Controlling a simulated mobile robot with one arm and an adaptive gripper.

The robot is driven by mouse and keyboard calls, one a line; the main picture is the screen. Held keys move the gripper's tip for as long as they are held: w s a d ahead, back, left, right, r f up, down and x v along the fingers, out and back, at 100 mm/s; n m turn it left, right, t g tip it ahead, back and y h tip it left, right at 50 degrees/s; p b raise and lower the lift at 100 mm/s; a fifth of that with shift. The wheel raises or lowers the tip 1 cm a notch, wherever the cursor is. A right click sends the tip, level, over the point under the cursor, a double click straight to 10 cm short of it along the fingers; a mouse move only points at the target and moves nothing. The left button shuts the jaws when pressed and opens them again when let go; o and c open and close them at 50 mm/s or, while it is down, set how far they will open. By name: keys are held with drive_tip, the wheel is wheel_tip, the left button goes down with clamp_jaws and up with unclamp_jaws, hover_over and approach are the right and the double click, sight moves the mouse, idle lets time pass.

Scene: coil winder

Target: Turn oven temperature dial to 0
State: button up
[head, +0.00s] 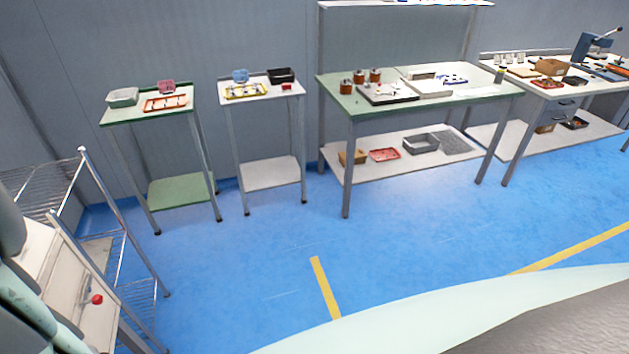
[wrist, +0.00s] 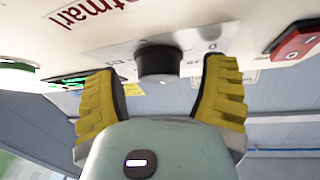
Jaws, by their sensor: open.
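The oven temperature dial (wrist: 160,64) is a dark round knob on the pale control panel (wrist: 210,38) in the wrist view. Printed marks surround it, but its pointer and setting cannot be read. My gripper (wrist: 165,88) has yellow ribbed fingers, open, one on each side of the dial. I see no clear contact between the fingers and the dial. In the head view a cream cabinet front with a red knob (head: 97,299) shows at the lower left; whether it belongs to the oven is unclear, and the dial is not visible there.
A red switch (wrist: 295,42) is right of the dial, and a green-lit part (wrist: 68,80) is to its left. In the head view a wire shelf rack (head: 125,265) stands beside the cabinet. Tables with trays line the wall; the blue floor (head: 240,270) between is clear.

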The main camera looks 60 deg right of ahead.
drive_tip(key=shift+d, duration=0.1)
drive_tip(key=shift+c, duration=0.3)
drive_tip(key=c, duration=1.2)
